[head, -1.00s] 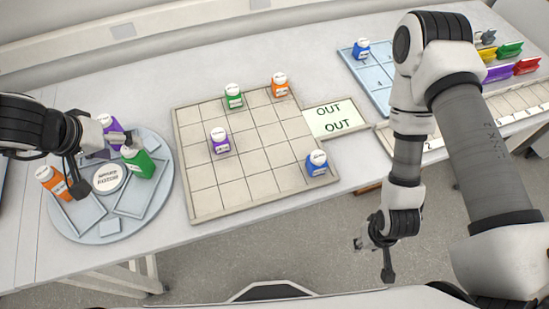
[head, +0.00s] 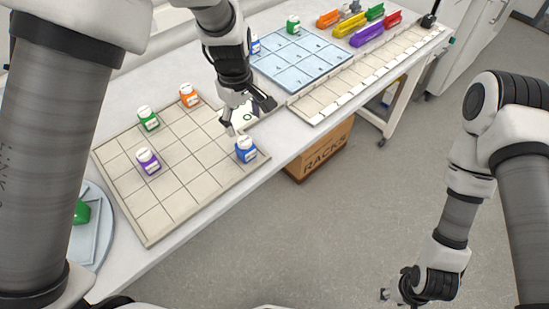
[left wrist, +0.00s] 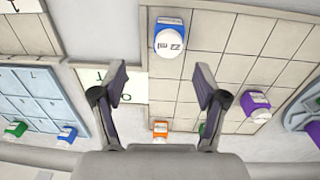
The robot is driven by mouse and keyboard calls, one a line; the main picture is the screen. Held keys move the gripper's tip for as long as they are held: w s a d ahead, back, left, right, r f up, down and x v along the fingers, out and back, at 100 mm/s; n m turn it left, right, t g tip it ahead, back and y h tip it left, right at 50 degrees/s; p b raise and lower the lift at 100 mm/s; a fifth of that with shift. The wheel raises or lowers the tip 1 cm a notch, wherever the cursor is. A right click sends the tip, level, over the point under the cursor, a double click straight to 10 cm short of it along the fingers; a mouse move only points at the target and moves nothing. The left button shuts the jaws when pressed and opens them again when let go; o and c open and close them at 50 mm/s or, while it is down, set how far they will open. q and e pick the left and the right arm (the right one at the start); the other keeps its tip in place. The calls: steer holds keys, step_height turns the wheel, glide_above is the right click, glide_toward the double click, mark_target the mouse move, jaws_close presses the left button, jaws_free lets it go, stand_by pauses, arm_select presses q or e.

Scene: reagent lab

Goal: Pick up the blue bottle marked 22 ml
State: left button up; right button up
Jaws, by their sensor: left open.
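The blue bottle (head: 245,150) stands upright near the right front corner of the grid board. In the left wrist view its white cap (left wrist: 170,38) reads "22 ml", and it stands beyond the fingertips, between their lines. My left gripper (head: 249,116) is open and empty, pointing down above the board's right edge, just behind the bottle and apart from it. Its two spread fingers (left wrist: 162,82) also show in the left wrist view. My right gripper (head: 397,299) hangs low over the floor at the bottom, partly cut off; its jaw opening is unclear.
The grid board (head: 150,222) also holds a purple (head: 148,161), a green (head: 149,118) and an orange bottle (head: 189,95). A blue tray (head: 300,70) with another blue bottle (head: 255,45) and a green one (head: 293,25) lies behind. A round turntable (head: 100,225) is partly hidden at left.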

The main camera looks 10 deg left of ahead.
mark_target(246, 149)
arm_select(q)
steer(key=f, duration=0.1)
steer(key=s+f, duration=0.1)
steer(key=f, duration=0.1)
steer(key=shift+d+f+g, duration=0.15)
steer(key=shift+d+g, duration=0.05)
steer(key=shift+g, duration=0.1)
step_height(246, 149, down, 6)
steer(key=shift+a+f+p, duration=0.1)
steer(key=shift+a+p, duration=0.05)
steer(key=shift+p, duration=1.1)
steer(key=shift+f, duration=0.4)
steer(key=shift+w+a+f, duration=0.1)
steer(key=shift+a+f, duration=0.05)
steer(key=c, duration=1.2)
